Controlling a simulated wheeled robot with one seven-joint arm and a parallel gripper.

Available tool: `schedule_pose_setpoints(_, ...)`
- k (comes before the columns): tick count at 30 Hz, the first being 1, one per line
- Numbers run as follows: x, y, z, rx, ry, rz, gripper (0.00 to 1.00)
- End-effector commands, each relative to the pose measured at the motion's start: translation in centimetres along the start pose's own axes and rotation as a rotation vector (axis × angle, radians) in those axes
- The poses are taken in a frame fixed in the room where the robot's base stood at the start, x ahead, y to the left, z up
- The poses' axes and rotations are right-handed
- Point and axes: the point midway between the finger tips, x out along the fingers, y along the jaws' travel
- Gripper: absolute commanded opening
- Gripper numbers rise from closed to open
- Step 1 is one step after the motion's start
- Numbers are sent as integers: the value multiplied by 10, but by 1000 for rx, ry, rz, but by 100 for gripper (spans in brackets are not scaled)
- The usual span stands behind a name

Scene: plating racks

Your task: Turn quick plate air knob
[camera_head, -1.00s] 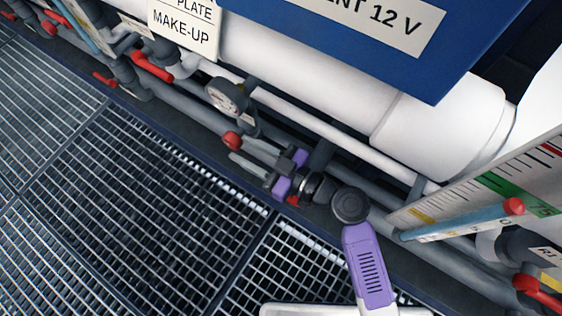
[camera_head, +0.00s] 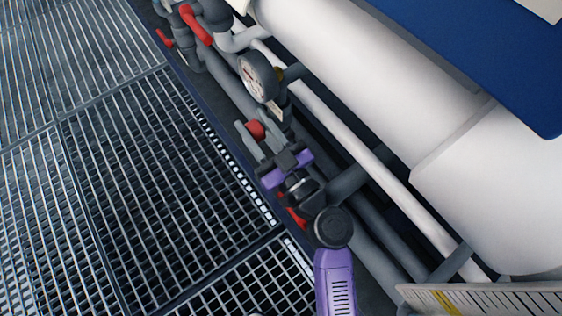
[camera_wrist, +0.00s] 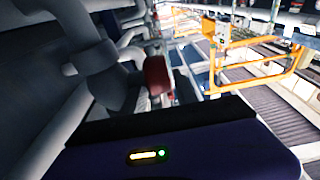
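A round red knob (camera_head: 255,130) sits on the grey pipework beside a pressure gauge (camera_head: 259,78). My gripper (camera_head: 257,134) reaches toward it from below, with its two grey fingers apart. The knob shows at the fingertips, between them as seen from the head; I cannot tell whether they touch it. In the wrist view the red knob (camera_wrist: 157,75) stands just beyond the dark edge of my gripper body, and the fingers are hidden there.
Grey and white pipes (camera_head: 345,129) run close along the right of my gripper. A red valve lever (camera_head: 196,24) is farther up. Metal floor grating (camera_head: 130,190) lies open to the left. The wrist view shows an orange railing (camera_wrist: 262,72).

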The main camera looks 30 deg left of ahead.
Motion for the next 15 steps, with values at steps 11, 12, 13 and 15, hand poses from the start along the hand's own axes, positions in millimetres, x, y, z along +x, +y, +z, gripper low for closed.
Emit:
schedule_pose_setpoints(11, 22, 0, 0, -2, -84, 0, 35)
schedule_pose_setpoints(12, 22, 0, 0, -3, -98, 0, 35)
schedule_pose_setpoints(13, 22, 0, 0, -3, -108, 0, 35)
schedule_pose_setpoints(15, 23, 0, 1, -2, -136, 0, 35)
